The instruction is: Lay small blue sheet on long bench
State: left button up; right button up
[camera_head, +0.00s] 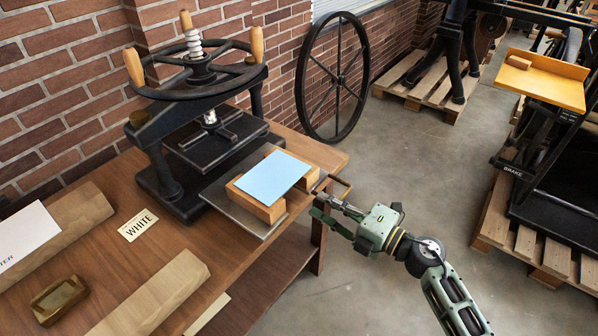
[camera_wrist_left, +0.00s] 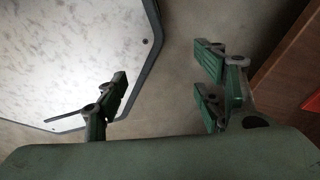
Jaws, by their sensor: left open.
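The small blue sheet (camera_head: 272,177) lies flat on top of light wooden blocks (camera_head: 262,208) at the bed of the black hand press. The blocks rest on a grey metal plate on the long wooden bench (camera_head: 110,252). My right gripper (camera_head: 324,194) is beyond the bench's right end, beside the blocks, next to a brown handle-like bar (camera_head: 340,186). I cannot tell if it touches the bar or whether its fingers are open. My left gripper (camera_wrist_left: 160,92) is open and empty in the left wrist view, above the floor; it is outside the head view.
The black press (camera_head: 205,120) stands at the back of the bench. A card reading WHITE (camera_head: 138,225), wooden boards (camera_head: 155,295), a white sheet (camera_head: 25,237) and a brass-coloured dish (camera_head: 60,300) occupy the left. A large spoked wheel (camera_head: 334,76) leans by the brick wall.

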aim_at(293, 178)
jog(key=b+x, duration=0.1)
jog(key=x, duration=0.9)
jog(key=shift+s+b, duration=0.2)
jog(key=shift+b, duration=0.1)
jog(key=shift+a+r, duration=0.1)
jog(key=shift+c, duration=0.6)
pick_arm(q)
jog(key=s+f, duration=0.2)
jog(key=s, duration=0.1)
jog(key=shift+a, duration=0.35)
pick_arm(e)
jog(key=shift+c, duration=0.4)
pick_arm(q)
jog(key=shift+w+r, duration=0.1)
pick_arm(e)
grip_shut()
notch_tip(293, 178, up, 3)
jog(key=p, duration=0.3)
jog(key=shift+r+p, duration=0.15)
jog(key=shift+p, duration=0.15)
pick_arm(q)
notch_tip(293, 178, up, 3)
jog(key=shift+w+r, duration=0.1)
jog(key=shift+w, duration=0.05)
